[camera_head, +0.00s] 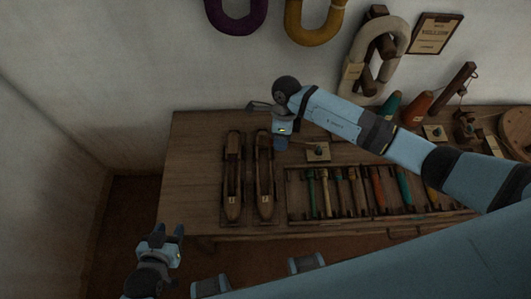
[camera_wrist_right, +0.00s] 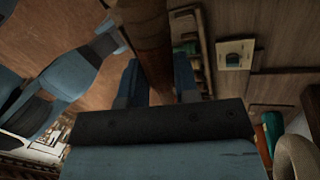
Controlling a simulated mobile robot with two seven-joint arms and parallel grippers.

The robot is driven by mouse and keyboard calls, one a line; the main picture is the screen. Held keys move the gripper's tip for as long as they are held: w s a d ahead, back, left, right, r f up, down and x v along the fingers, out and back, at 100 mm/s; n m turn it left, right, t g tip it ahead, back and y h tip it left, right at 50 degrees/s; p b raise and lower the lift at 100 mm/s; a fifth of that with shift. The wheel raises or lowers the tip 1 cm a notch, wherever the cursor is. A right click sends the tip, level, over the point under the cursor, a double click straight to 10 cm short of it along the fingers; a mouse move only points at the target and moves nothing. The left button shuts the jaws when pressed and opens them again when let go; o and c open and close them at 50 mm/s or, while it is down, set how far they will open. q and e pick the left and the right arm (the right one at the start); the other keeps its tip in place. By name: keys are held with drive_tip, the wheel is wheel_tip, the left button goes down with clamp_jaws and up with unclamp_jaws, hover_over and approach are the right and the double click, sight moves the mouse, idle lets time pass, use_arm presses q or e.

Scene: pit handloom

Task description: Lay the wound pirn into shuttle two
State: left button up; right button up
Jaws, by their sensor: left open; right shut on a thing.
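Two long wooden shuttles lie side by side at the left of the bench: the left shuttle (camera_head: 233,180) and the right shuttle (camera_head: 264,182). Each has a small pale tag, too small to read. My right gripper (camera_head: 281,144) is over the bench near the far end of the right shuttle. In the right wrist view its fingers (camera_wrist_right: 157,82) are shut on a long brown piece (camera_wrist_right: 148,40); I cannot tell if this is the wound pirn. My left gripper (camera_head: 166,236) is open and empty, in front of the bench at lower left.
A rack (camera_head: 290,205) of several coloured pirns and sticks lies right of the shuttles. A small plate with a dark knob (camera_head: 318,152) sits behind it. Cones (camera_head: 416,108) and a wooden stand (camera_head: 458,85) are at back right. The bench's left end (camera_head: 190,165) is clear.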

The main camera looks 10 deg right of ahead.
drive_tip(key=a+f+m+t+y+b, duration=0.1)
drive_tip(key=f+m+b, duration=0.1)
drive_tip(key=f+m, duration=0.2)
drive_tip(key=w+a+f+m+t+y+b, duration=0.1)
drive_tip(key=a+f+m+t+b, duration=0.1)
drive_tip(key=f+m, duration=0.3)
drive_tip(key=a+f+m+t+y+b, duration=0.1)
drive_tip(key=f+m+y+b, duration=0.1)
drive_tip(key=f+m+b, duration=0.2)
drive_tip(key=shift+w+a+f+m, duration=0.1)
drive_tip(key=shift+w+f+m, duration=0.1)
drive_tip(key=shift+m, duration=0.5)
drive_tip(key=shift+w+a+f+m, duration=0.1)
drive_tip(key=shift+w+f+m, duration=0.1)
drive_tip(key=shift+m, duration=0.5)
drive_tip(key=shift+f+b, duration=0.35)
drive_tip(key=shift+b, duration=0.1)
drive_tip(key=shift+f, duration=0.55)
use_arm(q)
wheel_tip(320, 180, down, 8)
drive_tip(key=shift+w+d+n+b, duration=0.3)
drive_tip(key=shift+w+d, duration=0.1)
use_arm(e)
drive_tip(key=shift+f, duration=0.25)
drive_tip(key=o, duration=0.9)
use_arm(q)
drive_tip(key=shift+a, duration=0.3)
use_arm(e)
drive_tip(key=shift+o, duration=0.4)
